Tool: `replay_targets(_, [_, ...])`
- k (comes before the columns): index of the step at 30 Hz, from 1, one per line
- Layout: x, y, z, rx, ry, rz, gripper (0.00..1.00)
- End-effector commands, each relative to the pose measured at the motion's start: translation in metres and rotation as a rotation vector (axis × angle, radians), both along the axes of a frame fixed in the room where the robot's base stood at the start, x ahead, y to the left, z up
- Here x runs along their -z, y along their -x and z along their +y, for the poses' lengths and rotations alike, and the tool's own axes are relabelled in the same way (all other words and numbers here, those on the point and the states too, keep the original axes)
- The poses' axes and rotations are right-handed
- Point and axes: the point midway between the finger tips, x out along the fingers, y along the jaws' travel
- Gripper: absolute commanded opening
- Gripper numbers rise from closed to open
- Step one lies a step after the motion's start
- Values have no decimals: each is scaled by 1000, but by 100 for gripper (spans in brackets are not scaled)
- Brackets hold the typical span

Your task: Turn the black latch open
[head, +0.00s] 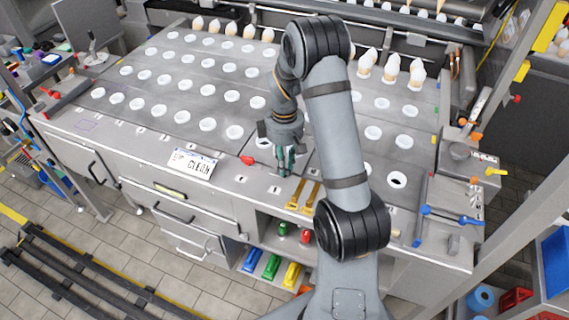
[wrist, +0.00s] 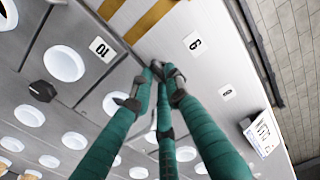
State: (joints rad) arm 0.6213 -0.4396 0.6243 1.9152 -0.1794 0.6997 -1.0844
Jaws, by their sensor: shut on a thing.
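My gripper (head: 285,168) has teal fingers and points down at the front strip of the machine's top, left of the two yellow handles. In the wrist view the fingertips (wrist: 160,72) are drawn together at the strip, close to the labels 6 and 10. They are shut on a small dark part, which I take to be the black latch; the fingers hide most of it, so its angle cannot be told. A black knob (wrist: 42,90) stands apart at the left of the wrist view.
A CLEAN sign (head: 193,164) stands further left. White round holders (head: 235,132) fill the top behind. Blue handles (head: 450,214) are at the right.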

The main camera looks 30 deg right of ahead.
Motion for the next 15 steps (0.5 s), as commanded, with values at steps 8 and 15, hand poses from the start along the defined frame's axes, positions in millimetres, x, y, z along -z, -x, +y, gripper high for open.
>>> replay_targets(8, [0,-1,0,-8,2,-2,16])
replay_targets(15, [0,-1,0,-5,1,-1,30])
